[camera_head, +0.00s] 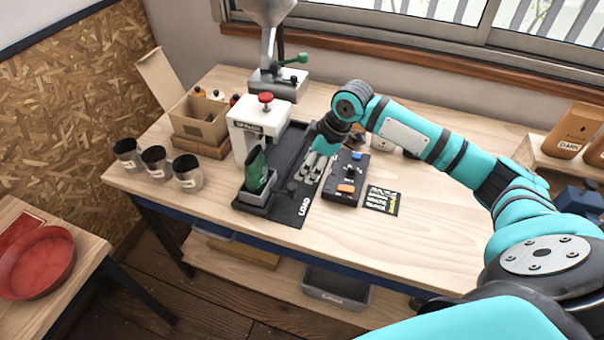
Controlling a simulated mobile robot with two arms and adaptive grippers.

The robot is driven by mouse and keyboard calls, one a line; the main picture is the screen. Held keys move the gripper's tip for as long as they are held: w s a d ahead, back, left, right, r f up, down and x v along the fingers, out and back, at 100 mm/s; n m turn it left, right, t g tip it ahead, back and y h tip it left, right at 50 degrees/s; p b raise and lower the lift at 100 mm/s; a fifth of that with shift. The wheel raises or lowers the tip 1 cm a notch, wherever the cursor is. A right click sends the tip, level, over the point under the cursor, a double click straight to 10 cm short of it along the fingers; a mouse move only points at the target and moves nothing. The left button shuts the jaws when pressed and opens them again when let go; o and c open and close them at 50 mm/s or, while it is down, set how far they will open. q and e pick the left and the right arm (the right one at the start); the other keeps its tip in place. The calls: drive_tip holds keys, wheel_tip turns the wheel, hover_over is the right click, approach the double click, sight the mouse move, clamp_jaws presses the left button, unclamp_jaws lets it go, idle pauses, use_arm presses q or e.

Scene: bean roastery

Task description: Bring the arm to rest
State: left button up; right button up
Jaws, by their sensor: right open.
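My right arm, teal and black, comes in from the right and reaches over the wooden table (420,240). My right gripper (311,168) is open above the black mat marked LOAD (296,206), just right of a green object (257,172). The green object leans in a grey holder at the foot of a white machine (245,138) with a red knob. I see nothing between the fingers. My left gripper is not in view.
A black control box (345,190) with an orange button stands close right of the gripper. Several metal cups (155,162) line the table's left side, near an open cardboard box (200,126). Brown DARK bags (575,130) stand at far right. The table's front right is clear.

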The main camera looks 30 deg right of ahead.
drive_tip(key=shift+s+d+r, duration=0.1)
drive_tip(key=shift+s+r, duration=0.05)
drive_tip(key=shift+r, duration=0.3)
drive_tip(key=shift+f, duration=0.1)
